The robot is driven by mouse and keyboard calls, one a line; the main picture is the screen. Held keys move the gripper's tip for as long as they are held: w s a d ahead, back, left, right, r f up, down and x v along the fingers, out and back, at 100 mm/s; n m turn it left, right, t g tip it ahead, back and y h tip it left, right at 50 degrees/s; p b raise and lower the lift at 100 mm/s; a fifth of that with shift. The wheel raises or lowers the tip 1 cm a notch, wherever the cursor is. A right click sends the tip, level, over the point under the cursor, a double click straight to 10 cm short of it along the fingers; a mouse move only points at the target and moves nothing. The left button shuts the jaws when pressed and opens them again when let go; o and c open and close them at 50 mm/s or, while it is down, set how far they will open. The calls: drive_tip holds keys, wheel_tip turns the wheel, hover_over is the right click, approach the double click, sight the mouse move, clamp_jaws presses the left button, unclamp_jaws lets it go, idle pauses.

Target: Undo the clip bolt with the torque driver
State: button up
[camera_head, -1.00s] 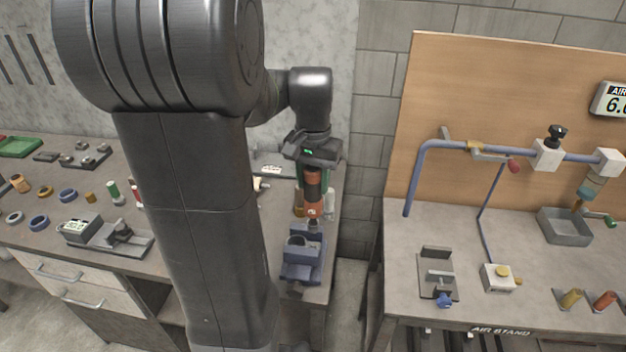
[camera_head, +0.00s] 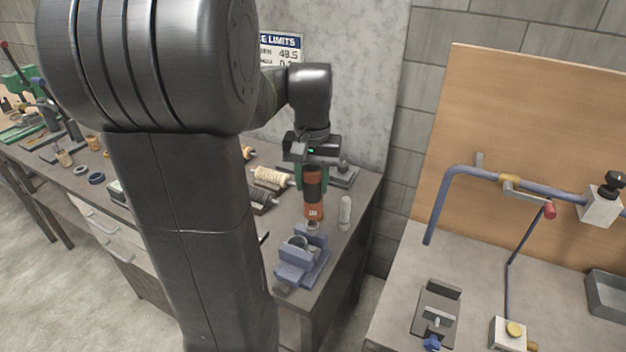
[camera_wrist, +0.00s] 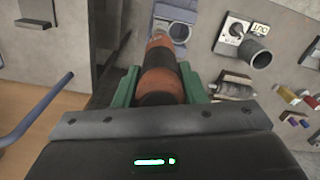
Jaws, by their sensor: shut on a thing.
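My gripper (camera_head: 313,180) is shut on the torque driver (camera_head: 313,200), an orange and black cylinder held upright. The driver also shows in the wrist view (camera_wrist: 160,75), between my gripper's green fingers (camera_wrist: 162,88). A blue vise (camera_head: 303,262) stands at the front edge of the bench, with a grey ring-shaped part (camera_head: 298,243) in it. The driver's lower end is over or just behind the vise; I cannot tell whether it touches anything. The vise also shows in the wrist view (camera_wrist: 178,30), beyond the driver's end. The clip bolt itself cannot be made out.
A clear-looking upright cylinder (camera_head: 345,213) stands close right of the driver. A pale spool (camera_head: 270,178) lies behind to the left. The air stand bench (camera_head: 400,270) is at the right, across a gap, with a blue pipe (camera_head: 437,205). My arm hides much of the bench.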

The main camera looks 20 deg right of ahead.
sight(312, 205)
drive_tip(key=shift+f+b, duration=2.2)
drive_tip(key=shift+f, duration=0.85)
drive_tip(key=shift+p, duration=0.3)
drive_tip(key=shift+f+b, duration=0.35)
drive_tip(key=shift+f, duration=0.15)
drive_tip(key=shift+s+a+f+p, duration=0.1)
drive_tip(key=shift+s+p, duration=0.1)
drive_tip(key=shift+p, duration=0.15)
drive_tip(key=shift+c, duration=0.5)
drive_tip(key=shift+r+p, duration=0.2)
drive_tip(key=shift+p, duration=0.1)
